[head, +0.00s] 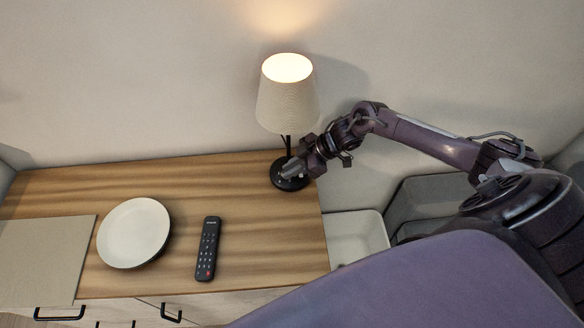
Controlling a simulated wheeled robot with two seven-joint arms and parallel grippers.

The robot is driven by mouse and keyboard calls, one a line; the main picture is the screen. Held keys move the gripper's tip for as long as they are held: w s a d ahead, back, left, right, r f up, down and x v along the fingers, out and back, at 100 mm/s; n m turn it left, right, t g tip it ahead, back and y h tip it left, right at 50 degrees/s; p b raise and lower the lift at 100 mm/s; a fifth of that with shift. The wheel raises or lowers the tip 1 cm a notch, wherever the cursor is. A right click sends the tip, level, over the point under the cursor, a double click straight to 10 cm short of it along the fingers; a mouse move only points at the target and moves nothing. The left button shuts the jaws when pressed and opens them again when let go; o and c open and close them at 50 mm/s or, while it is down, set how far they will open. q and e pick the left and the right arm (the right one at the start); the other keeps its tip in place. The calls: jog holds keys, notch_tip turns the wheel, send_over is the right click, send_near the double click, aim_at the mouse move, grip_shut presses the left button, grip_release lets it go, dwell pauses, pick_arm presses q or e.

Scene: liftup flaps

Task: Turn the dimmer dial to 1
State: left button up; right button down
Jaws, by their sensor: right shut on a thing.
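A lit table lamp (287,100) with a cream shade stands upright at the back right of the wooden cabinet top. Its round black base (283,184) sits on the wood. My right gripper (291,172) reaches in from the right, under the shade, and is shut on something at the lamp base. The dimmer dial is hidden behind the gripper, and its setting cannot be read. My left gripper is not in view.
A white plate (134,232), a black remote (208,248) and a beige mat (40,262) lie on the cabinet top (235,190). A white bin (355,236) stands beside the cabinet. The wood left of the lamp is clear.

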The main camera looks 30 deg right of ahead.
jog(key=shift+s+f, duration=0.15)
jog(key=shift+f, duration=0.05)
dwell(0.4)
jog(key=c, duration=1.6)
grip_release()
jog(key=shift+a, duration=0.1)
jog(key=shift+c, duration=0.2)
jog(key=shift+o, duration=1.3)
jog(key=shift+w, duration=0.2)
jog(key=b+v, duration=0.1)
jog(key=v, duration=0.5)
jog(key=shift+d+r+b, duration=0.15)
jog(key=shift+d+b, duration=0.15)
jog(key=shift+s+d+r, duration=0.2)
jog(key=shift+d+r, duration=0.1)
jog(key=shift+r, duration=0.25)
jog(key=shift+o, duration=0.2)
